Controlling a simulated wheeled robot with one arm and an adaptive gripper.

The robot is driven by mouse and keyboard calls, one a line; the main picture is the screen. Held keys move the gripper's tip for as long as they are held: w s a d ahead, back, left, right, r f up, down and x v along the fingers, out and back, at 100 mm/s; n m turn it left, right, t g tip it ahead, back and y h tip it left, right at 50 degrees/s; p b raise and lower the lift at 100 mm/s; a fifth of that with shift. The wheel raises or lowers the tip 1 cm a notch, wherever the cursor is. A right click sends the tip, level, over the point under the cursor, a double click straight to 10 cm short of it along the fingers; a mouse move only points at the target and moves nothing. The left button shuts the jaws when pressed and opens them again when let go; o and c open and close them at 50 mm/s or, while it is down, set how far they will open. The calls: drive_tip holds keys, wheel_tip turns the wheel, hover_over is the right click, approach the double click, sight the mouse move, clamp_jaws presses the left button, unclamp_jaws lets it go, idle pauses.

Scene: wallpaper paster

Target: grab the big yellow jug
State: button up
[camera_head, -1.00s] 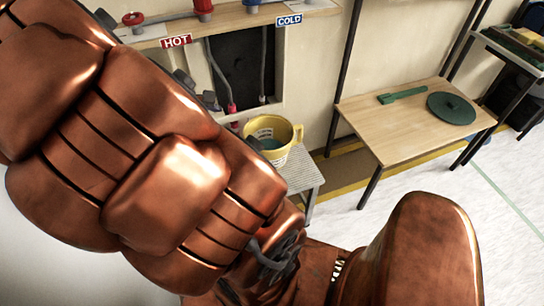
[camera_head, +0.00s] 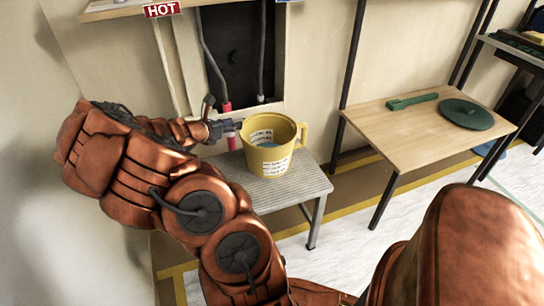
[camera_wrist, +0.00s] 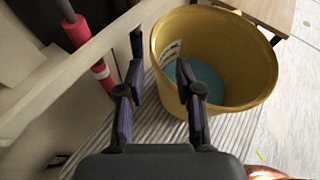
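The big yellow jug (camera_head: 272,150) stands upright on a small grey ribbed table (camera_head: 300,187) below the wall recess. It has white labels, a handle on its right side and something blue-green inside. My gripper (camera_head: 235,124) is at the jug's left rim. In the wrist view the jug (camera_wrist: 235,50) fills the upper right. My gripper (camera_wrist: 158,75) is open there, with one finger outside the jug wall and the other over or inside its mouth. The near-left rim lies between the fingers. I cannot tell whether either finger touches the wall.
Pipes with red fittings (camera_wrist: 103,72) run close to the left of my gripper. A wooden table (camera_head: 420,125) with a green disc (camera_head: 466,113) and a green flat tool (camera_head: 412,101) stands to the right. White floor (camera_head: 350,240) is clear in front.

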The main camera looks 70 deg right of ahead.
sight(245, 122)
drive_tip(key=shift+w+f+b+x, duration=0.1)
drive_tip(key=shift+b+x, duration=0.25)
drive_tip(key=shift+x, duration=1.05)
drive_tip(key=shift+w+f+b+x, duration=0.1)
drive_tip(key=shift+b+x, duration=0.25)
drive_tip(key=shift+x, duration=1)
drive_tip(key=shift+w+f+b+x, duration=0.15)
drive_tip(key=shift+b+x, duration=0.2)
drive_tip(key=shift+x, duration=1.05)
drive_tip(key=shift+r, duration=0.1)
clamp_jaws()
drive_tip(key=shift+a, duration=0.1)
